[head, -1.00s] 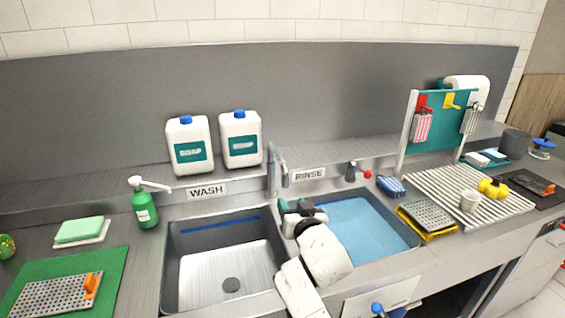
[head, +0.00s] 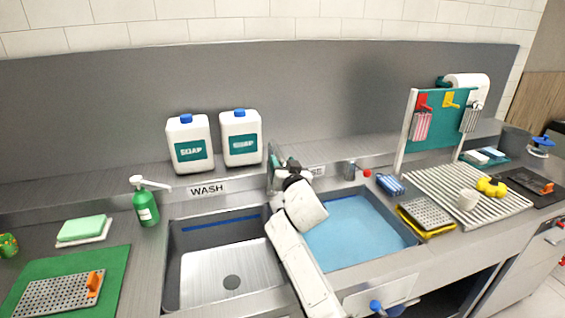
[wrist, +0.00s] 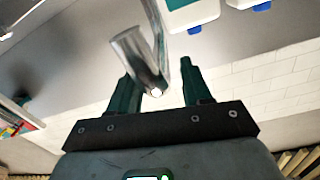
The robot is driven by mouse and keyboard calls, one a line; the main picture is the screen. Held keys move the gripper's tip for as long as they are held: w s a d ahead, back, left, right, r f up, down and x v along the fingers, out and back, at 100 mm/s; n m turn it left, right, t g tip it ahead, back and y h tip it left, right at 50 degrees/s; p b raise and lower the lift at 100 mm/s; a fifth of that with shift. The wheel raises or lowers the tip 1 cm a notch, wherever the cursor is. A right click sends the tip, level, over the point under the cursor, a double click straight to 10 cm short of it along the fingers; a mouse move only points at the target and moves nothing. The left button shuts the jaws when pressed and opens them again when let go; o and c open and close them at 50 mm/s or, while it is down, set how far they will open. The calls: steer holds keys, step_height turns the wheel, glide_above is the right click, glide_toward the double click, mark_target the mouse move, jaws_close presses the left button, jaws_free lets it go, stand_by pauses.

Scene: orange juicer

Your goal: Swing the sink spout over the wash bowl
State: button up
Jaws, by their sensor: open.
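The chrome sink spout (head: 270,165) stands at the back between the two bowls, partly hidden behind my gripper (head: 286,168). In the wrist view, the spout (wrist: 137,58) hangs with its open end between the two green fingers of my gripper (wrist: 157,80). The fingers are open, with a gap visible on the right side of the spout; contact with the left finger cannot be told. The wash bowl (head: 205,270) is the empty steel basin on the left, under the WASH label (head: 207,189). The rinse bowl (head: 350,232), on the right, holds blue water.
Two white soap jugs (head: 190,150) stand on the back ledge left of the spout. A green pump bottle (head: 146,208) stands left of the wash bowl. A red-tipped lever (head: 367,173) and a blue brush (head: 390,185) are right of the spout. The space above the wash bowl is clear.

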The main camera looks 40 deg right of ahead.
steer(key=shift+w+d, duration=0.2)
steer(key=shift+w, duration=0.2)
jaws_close()
stand_by(0.4)
